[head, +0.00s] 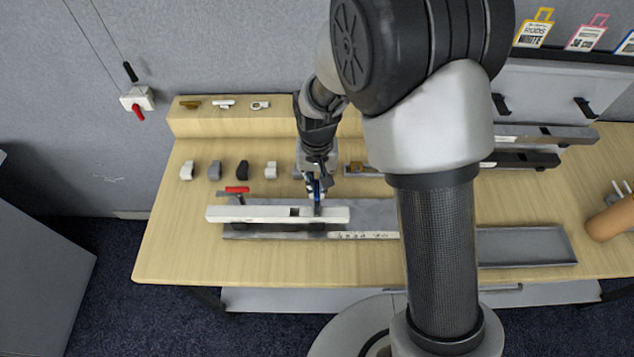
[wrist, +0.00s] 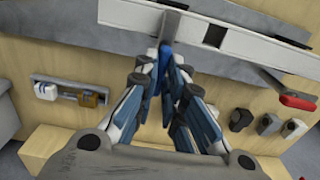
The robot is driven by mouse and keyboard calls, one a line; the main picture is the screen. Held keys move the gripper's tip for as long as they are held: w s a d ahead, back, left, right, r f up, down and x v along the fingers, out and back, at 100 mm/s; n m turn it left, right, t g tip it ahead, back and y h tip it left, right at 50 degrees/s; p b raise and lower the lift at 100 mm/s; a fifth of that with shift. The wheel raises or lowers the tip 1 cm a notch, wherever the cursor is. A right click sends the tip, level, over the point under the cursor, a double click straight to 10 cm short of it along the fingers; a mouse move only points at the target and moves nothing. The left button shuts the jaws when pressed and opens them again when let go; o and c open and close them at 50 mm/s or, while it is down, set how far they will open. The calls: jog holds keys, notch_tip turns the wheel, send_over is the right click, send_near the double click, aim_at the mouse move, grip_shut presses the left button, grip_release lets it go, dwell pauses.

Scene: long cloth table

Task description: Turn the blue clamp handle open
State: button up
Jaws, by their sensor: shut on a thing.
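The blue clamp handle (wrist: 165,55) shows in the wrist view between my fingertips, beside the white bar, with a grey metal arm running on above it. My gripper (wrist: 173,78) is closed on it; the fingers hide part of the handle. In the head view my gripper (head: 316,185) points down at the back edge of the white bar (head: 265,214), right of its middle. There the handle is mostly hidden by the fingers. A second clamp with a red handle (head: 236,189) lies near the bar's left end; the red handle also shows in the wrist view (wrist: 298,102).
Several small grey and dark blocks (head: 214,171) stand in a row behind the bar on the wooden table (head: 165,240). A raised ledge (head: 225,122) at the back holds small parts. A grey tray (head: 525,245) lies at the right. The table's front left is clear.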

jog(key=shift+n, duration=0.3)
grip_shut()
jog(key=n, duration=0.9)
jog(key=shift+p, duration=0.4)
jog(key=n, duration=0.4)
jog(key=shift+n, duration=2.1)
jog(key=o, duration=0.6)
grip_release()
jog(key=shift+o, duration=0.2)
